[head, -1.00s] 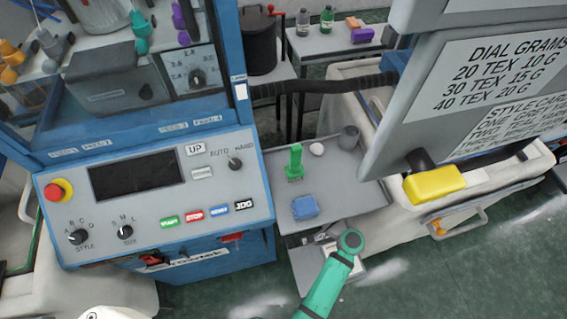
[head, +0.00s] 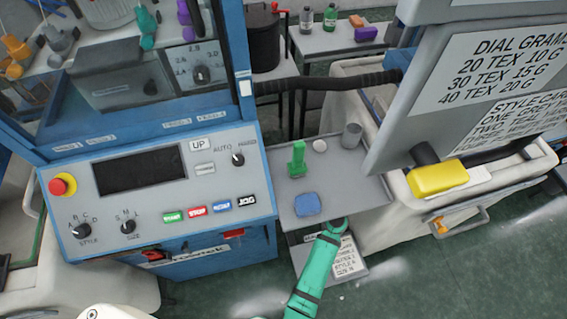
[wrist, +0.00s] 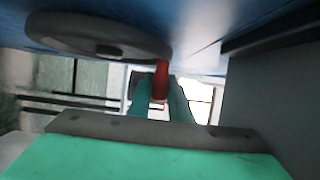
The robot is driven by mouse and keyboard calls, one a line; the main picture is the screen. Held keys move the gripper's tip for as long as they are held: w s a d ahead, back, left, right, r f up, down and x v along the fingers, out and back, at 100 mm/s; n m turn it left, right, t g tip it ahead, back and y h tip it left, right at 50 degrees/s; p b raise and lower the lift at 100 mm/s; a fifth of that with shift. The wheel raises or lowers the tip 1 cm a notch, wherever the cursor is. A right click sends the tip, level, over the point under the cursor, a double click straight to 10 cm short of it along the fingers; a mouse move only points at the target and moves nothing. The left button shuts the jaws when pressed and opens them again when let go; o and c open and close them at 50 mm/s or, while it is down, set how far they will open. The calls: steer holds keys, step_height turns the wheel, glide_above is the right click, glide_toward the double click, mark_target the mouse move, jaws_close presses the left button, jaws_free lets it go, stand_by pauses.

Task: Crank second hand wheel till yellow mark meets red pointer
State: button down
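In the wrist view a grey hand wheel (wrist: 100,38) lies under a blue machine surface at the upper left. A red crank handle (wrist: 161,78) hangs down near the wheel's right side. My gripper (wrist: 162,100) has its teal fingers on either side of the handle, with no clear gap; it appears shut on it. No yellow mark or red pointer is discernible on the wheel. In the head view my green arm (head: 316,270) rises from the bottom edge; my gripper and the wheel are not visible there.
The blue control panel (head: 150,215) stands at left. A grey shelf (head: 345,195) beside it holds a green object (head: 297,160), a blue block (head: 307,204) and a grey cup (head: 351,136). A dark vertical surface (wrist: 265,90) stands close to my gripper's right in the wrist view.

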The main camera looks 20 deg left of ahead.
steer(key=shift+d+f, duration=0.1)
steer(key=shift+d, duration=0.05)
stand_by(0.4)
steer(key=shift+s+f, duration=0.1)
steer(key=shift+s, duration=0.1)
